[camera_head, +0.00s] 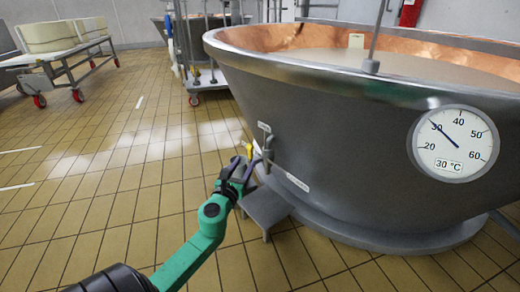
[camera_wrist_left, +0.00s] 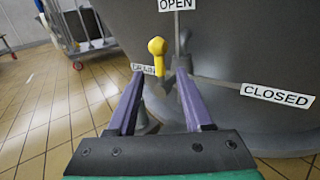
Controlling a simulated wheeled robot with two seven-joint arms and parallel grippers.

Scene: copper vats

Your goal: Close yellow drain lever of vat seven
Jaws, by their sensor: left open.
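The steel vat (camera_head: 330,130) with its copper inside fills the right of the head view. The yellow drain lever (camera_head: 249,150) is low on its left side. In the left wrist view the lever's yellow knob (camera_wrist_left: 157,47) stands just below the OPEN label (camera_wrist_left: 176,4), away from the CLOSED label (camera_wrist_left: 277,95) at right. My left gripper (camera_wrist_left: 163,78) is open and empty, its two purple fingers on either side below the knob. In the head view the left gripper (camera_head: 245,166) is close to the lever; contact cannot be told. My right gripper is out of view.
A grey step (camera_head: 264,207) stands on the floor below the drain. A dial thermometer (camera_head: 453,144) is on the vat's side. A trolley with red wheels (camera_head: 62,65) stands far left. The tiled floor at left is clear.

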